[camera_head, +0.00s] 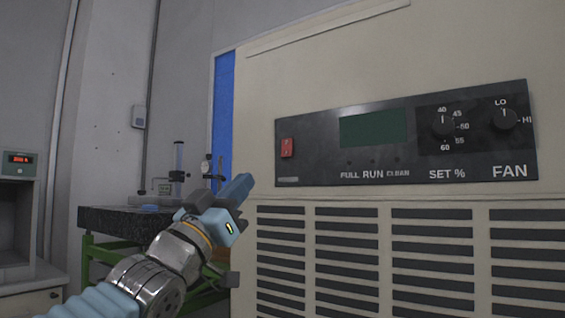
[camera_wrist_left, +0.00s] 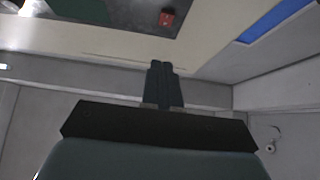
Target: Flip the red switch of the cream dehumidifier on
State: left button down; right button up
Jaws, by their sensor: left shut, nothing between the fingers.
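The cream dehumidifier (camera_head: 330,60) fills the right side of the head view. Its dark control panel (camera_head: 310,160) carries a red switch (camera_head: 287,147) at the left end and an unlit green display (camera_head: 374,127). My left gripper (camera_head: 242,187) is shut and empty, left of and below the switch, apart from it in the picture. In the left wrist view the shut fingers (camera_wrist_left: 164,84) point toward the machine, and the red switch (camera_wrist_left: 167,18) shows beyond them at the top. The switch's on or off position is hard to tell. My right gripper is not in view.
Vent slots (camera_head: 347,258) lie below the panel. A dark stone-topped bench (camera_head: 110,219) with a green frame and a gauge stand (camera_head: 178,165) stands behind my left arm. An instrument with a red readout (camera_head: 18,160) is at far left. A blue strip (camera_head: 223,110) runs along the machine's left edge.

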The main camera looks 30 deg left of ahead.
pick_arm(q)
jog(key=shift+w, duration=0.1)
jog(key=p, duration=0.4)
send_near(289, 150)
notch_tip(289, 150, up, 5)
jog(key=w, duration=0.1)
jog(key=w+f, duration=0.1)
jog(key=w, duration=0.1)
jog(key=shift+w+d, duration=0.1)
jog(key=shift+w, duration=0.1)
jog(key=shift+w+f+p, duration=0.15)
jog(key=shift+w+p, duration=0.2)
jog(key=shift+w, duration=0.2)
